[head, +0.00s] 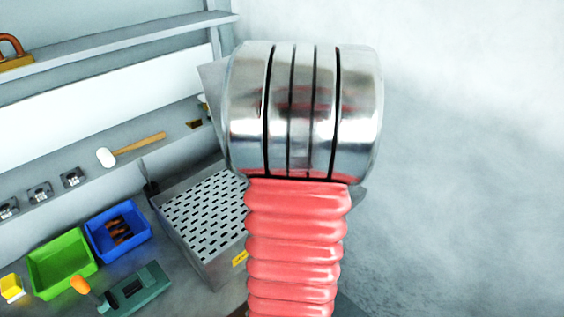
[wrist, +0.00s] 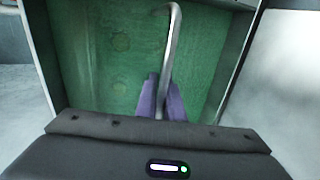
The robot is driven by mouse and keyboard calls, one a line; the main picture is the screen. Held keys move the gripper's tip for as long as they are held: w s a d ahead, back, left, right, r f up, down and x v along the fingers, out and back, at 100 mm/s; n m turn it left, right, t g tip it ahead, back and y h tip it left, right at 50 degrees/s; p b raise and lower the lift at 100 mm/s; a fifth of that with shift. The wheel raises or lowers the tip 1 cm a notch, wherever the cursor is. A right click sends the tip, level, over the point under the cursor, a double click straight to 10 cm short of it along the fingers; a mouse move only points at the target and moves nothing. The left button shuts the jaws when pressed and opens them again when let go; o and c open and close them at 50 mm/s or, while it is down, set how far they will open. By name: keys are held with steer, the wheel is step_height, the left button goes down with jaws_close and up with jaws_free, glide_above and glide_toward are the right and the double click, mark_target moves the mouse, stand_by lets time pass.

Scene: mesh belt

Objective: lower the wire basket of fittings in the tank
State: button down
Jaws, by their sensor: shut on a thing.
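In the wrist view my gripper (wrist: 162,88) has its two purple fingers shut on a bent grey metal rod (wrist: 173,42), which looks like the handle of the wire basket. The basket's mesh and the fittings cannot be made out. Beyond the rod is a green surface with faint round spots, framed by grey walls; this looks like the inside of the tank (wrist: 110,75). I cannot tell how deep the rod's lower end is. In the head view my own arm hides my gripper and whatever it holds.
In the head view a grey box with a slotted top (head: 203,214) stands beside my arm. To its left are a blue bin (head: 97,252) with brown pieces, a green bin (head: 62,263) and a dark green tool (head: 134,290). A mallet (head: 130,149) lies on the ledge.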

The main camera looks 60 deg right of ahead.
steer(key=shift+s+a+f, duration=0.15)
steer(key=shift+f, duration=0.3)
steer(key=c, duration=2.3)
jaws_free()
steer(key=o, duration=0.5)
steer(key=shift+r, duration=0.2)
steer(key=v, duration=1.3)
steer(key=shift+r, duration=0.35)
